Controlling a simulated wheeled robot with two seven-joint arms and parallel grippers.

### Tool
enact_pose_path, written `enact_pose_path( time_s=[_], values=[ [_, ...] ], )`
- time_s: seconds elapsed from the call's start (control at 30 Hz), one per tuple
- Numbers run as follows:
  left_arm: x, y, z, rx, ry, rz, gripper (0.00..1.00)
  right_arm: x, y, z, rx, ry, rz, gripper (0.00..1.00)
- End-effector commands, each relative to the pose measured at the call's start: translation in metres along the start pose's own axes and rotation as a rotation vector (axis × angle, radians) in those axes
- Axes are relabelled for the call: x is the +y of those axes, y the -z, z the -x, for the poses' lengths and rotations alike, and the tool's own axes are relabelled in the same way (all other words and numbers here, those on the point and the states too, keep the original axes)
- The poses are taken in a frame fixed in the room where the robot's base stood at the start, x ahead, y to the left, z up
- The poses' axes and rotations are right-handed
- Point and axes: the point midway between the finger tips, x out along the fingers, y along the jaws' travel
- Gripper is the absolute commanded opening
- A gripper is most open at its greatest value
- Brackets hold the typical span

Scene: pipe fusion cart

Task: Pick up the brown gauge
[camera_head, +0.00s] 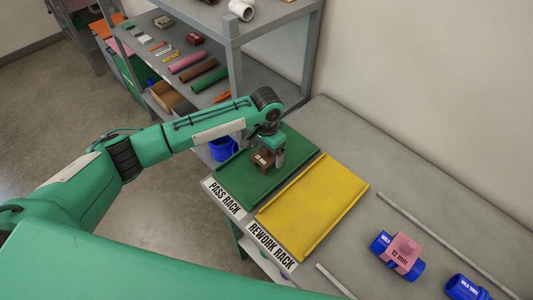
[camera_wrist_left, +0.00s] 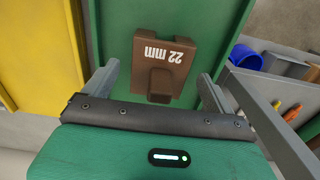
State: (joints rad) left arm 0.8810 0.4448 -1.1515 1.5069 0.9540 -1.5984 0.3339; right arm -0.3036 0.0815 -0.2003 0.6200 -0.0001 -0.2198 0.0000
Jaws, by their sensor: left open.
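The brown gauge (camera_head: 262,159) lies on the green tray marked PASS RACK (camera_head: 240,186). In the left wrist view the brown gauge (camera_wrist_left: 162,65) reads "22 mm" and has a raised block on it. My left gripper (camera_head: 268,158) is above the green tray, right at the gauge and partly in front of it. In the left wrist view its two fingers (camera_wrist_left: 157,82) are apart, one on each side of the gauge's near end, with gaps between. The left gripper is open and empty. My right gripper is not in view.
The yellow REWORK RACK tray (camera_head: 312,205) lies beside the green one. A pink "12 mm" gauge (camera_head: 402,252) sits on a blue pipe fitting at the right. A grey shelf (camera_head: 285,19) with coloured pipes stands behind. A blue bin (camera_head: 222,149) is beside the green tray.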

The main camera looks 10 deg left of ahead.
Motion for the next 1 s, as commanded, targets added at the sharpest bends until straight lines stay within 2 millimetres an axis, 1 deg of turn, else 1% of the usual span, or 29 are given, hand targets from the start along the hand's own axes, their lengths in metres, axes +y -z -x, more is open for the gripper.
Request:
enact_pose_path(
  time_s=[0.1, 0.13, 0.2, 0.27, 0.3, 0.37, 0.63, 0.77, 0.87, 0.97, 1.0],
  values=[
    [0.000, 0.000, 0.000, 0.000, 0.000, 0.000, 0.89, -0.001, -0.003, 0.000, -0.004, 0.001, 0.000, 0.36],
    [0.000, 0.000, 0.000, 0.000, 0.000, 0.000, 0.85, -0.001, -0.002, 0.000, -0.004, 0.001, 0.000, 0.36],
    [0.000, 0.000, 0.000, 0.000, 0.000, 0.000, 0.71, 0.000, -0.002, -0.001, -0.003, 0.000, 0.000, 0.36],
    [0.000, 0.000, 0.000, 0.000, 0.000, 0.000, 0.60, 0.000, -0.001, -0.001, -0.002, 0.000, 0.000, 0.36],
    [0.000, 0.000, 0.000, 0.000, 0.000, 0.000, 0.52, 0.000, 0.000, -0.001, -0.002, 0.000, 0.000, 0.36],
    [0.000, 0.000, 0.000, 0.000, 0.000, 0.000, 0.40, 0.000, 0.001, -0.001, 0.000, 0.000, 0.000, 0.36],
    [0.000, 0.000, 0.001, 0.001, 0.000, 0.000, 0.40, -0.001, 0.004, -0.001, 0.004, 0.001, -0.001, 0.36],
    [0.000, 0.001, 0.006, 0.002, -0.001, 0.000, 0.40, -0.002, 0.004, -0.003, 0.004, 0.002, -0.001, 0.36],
    [0.000, 0.001, 0.016, 0.003, -0.001, 0.000, 0.40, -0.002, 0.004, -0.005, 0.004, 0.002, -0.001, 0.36],
    [0.000, 0.001, 0.032, 0.004, 0.001, 0.000, 0.40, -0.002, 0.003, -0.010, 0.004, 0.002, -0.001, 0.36],
    [0.000, 0.002, 0.041, 0.006, 0.000, 0.000, 0.40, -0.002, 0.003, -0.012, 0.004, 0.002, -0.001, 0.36]
  ],
)
